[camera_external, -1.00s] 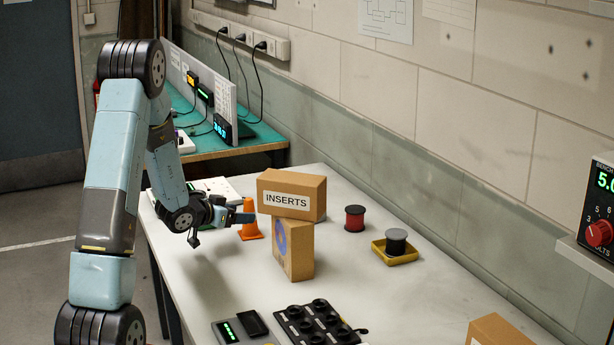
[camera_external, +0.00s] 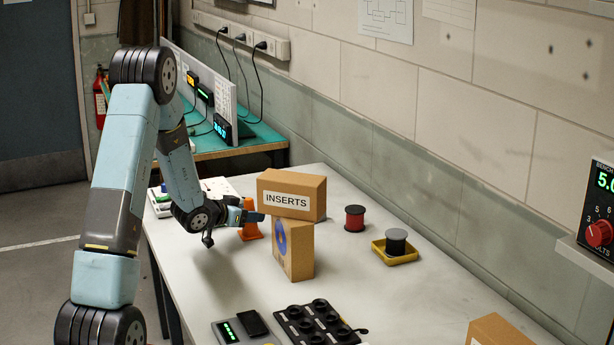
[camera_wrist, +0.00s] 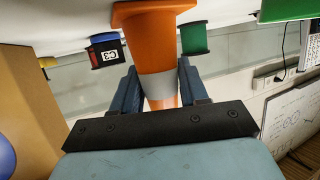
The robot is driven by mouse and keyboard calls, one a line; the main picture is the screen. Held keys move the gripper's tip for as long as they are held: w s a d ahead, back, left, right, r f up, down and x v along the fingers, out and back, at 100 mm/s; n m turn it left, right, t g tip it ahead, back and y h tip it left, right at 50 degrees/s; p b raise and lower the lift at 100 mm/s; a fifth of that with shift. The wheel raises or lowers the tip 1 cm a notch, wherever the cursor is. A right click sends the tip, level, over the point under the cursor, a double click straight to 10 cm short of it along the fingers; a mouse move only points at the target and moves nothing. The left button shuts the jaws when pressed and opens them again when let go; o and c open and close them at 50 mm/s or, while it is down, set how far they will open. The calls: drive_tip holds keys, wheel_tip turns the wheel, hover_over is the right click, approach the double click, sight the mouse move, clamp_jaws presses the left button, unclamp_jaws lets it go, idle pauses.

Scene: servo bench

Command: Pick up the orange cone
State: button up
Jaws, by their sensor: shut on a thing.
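The orange cone (camera_external: 251,232) with a pale band stands upright at the table's far part, just left of the stacked cardboard boxes. My gripper (camera_external: 250,215) is at its upper part, with the arm reaching in from the left. In the wrist view the cone (camera_wrist: 155,45) appears upside down between my two blue fingers (camera_wrist: 157,75), which are shut on it. Its wide base shows at the top of that view, beyond the fingers. The fingers partly hide the cone's upper part in the external view.
A box marked INSERTS (camera_external: 292,194) lies on a second box (camera_external: 297,252) close right of the cone. A red spool (camera_external: 354,218) and a yellow tray (camera_external: 379,250) with a dark spool stand farther right.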

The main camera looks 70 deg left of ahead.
drive_tip(key=c, duration=0.3)
drive_tip(key=shift+r, duration=0.15)
drive_tip(key=shift+c, duration=0.2)
